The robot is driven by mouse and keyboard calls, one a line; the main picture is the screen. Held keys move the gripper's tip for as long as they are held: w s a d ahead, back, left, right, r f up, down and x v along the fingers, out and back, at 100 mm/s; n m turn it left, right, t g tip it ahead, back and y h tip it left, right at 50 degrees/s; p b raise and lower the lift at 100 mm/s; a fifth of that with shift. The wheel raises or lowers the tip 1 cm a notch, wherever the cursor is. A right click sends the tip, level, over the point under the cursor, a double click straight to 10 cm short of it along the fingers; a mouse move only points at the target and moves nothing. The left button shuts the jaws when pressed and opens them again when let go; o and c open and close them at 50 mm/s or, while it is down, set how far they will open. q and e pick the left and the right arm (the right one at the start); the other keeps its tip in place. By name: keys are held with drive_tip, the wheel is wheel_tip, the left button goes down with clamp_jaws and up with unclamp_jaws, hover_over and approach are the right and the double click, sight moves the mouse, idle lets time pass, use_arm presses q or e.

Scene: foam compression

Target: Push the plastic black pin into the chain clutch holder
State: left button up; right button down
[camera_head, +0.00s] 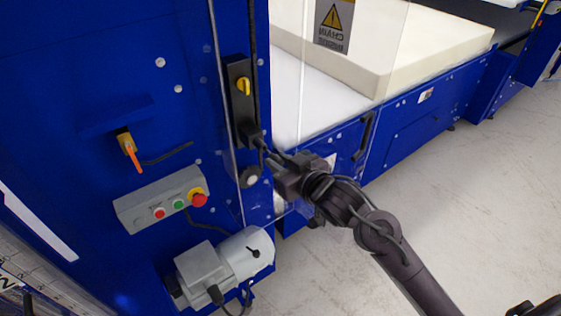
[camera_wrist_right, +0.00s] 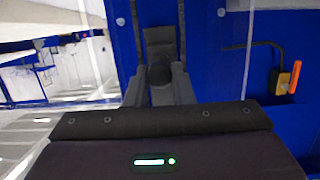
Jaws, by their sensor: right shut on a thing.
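The dark upright holder (camera_head: 240,105) with a yellow knob (camera_head: 243,86) is mounted on the blue machine's face. I take it as the chain clutch holder. My right gripper (camera_head: 268,158) is at its lower end, reaching in from the right. In the right wrist view, the gripper (camera_wrist_right: 160,88) is shut on a dark, round-ended piece, which looks like the black pin (camera_wrist_right: 160,75). A dark plate of the holder (camera_wrist_right: 160,38) stands directly behind it. I cannot tell how deep the pin sits. In the head view the pin cannot be made out.
A clear panel (camera_head: 300,60) stands close beside my right gripper. A control box with buttons (camera_head: 160,200), a grey motor (camera_head: 225,265) and an orange-handled switch (camera_head: 130,150) are on the machine. Pale foam (camera_head: 400,50) lies behind.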

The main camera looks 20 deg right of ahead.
drive_tip(key=shift+w+a, duration=0.25)
drive_tip(key=shift+w, duration=0.45)
drive_tip(key=shift+w+a, duration=0.25)
drive_tip(key=shift+w, duration=0.45)
drive_tip(key=c, duration=1.2)
unclamp_jaws()
drive_tip(key=shift+o, duration=0.2)
drive_tip(key=shift+p, duration=0.3)
drive_tip(key=shift+s+d+p, duration=0.25)
drive_tip(key=shift+s+d, duration=0.1)
drive_tip(key=shift+s, duration=0.6)
drive_tip(key=shift+s+d+p, duration=0.2)
drive_tip(key=shift+s+d, duration=0.15)
drive_tip(key=shift+s, duration=0.55)
drive_tip(key=shift+s+d+p, duration=0.25)
drive_tip(key=shift+s+d, duration=0.1)
drive_tip(key=shift+s, duration=0.6)
drive_tip(key=b, duration=0.2)
approach(279, 159)
drive_tip(key=shift+s+d+f, duration=0.3)
drive_tip(key=shift+s+f, duration=0.35)
